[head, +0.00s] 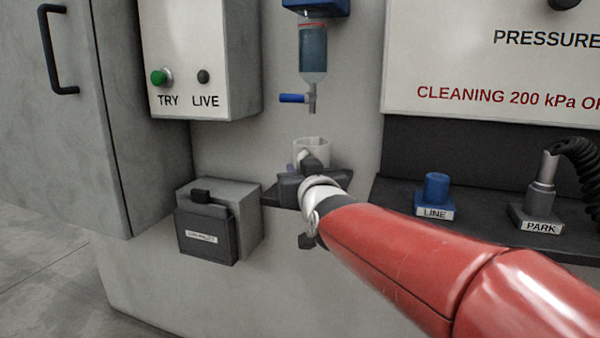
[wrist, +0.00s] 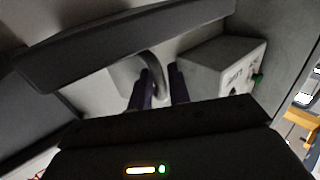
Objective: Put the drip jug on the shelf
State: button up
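The drip jug (head: 313,148) is a pale, translucent cup below the blue tap in the head view. It looks upright. My gripper (head: 309,168) is in front of it and hides its lower part. In the wrist view the jug's grey curved handle (wrist: 156,66) runs between the two dark fingers of my gripper (wrist: 160,88), which close on it from both sides. The small dark shelf (head: 270,194) shows on both sides of my gripper. Whether the jug's base touches the shelf is hidden.
A bottle (head: 313,55) with a blue tap (head: 292,98) hangs above the jug. A grey box (head: 205,222) is left of the shelf, and the TRY/LIVE box (head: 190,60) is higher up. A dark ledge with LINE (head: 436,190) and PARK (head: 541,205) fittings lies right.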

jog(key=shift+o, duration=1.3)
jog(key=shift+r, duration=0.15)
jog(key=shift+s, duration=0.15)
jog(key=b+v, duration=0.1)
jog(key=v, duration=1.1)
jog(key=s+d+f+m+g+h, duration=0.1)
jog(key=s+d+f+g, duration=0.3)
jog(key=s+f, duration=0.2)
jog(key=s+d+f+m+g+h, duration=0.1)
jog(key=s+d+f+g+h, duration=0.1)
jog(key=f, duration=0.8)
jog(key=s+d+f+m+g+h, duration=0.1)
jog(key=s+d+f+g, duration=0.4)
jog(key=s+f, duration=0.3)
jog(key=shift+s+d+f+g, duration=0.4)
jog(key=shift+s, duration=0.4)
jog(key=shift+o, duration=0.5)
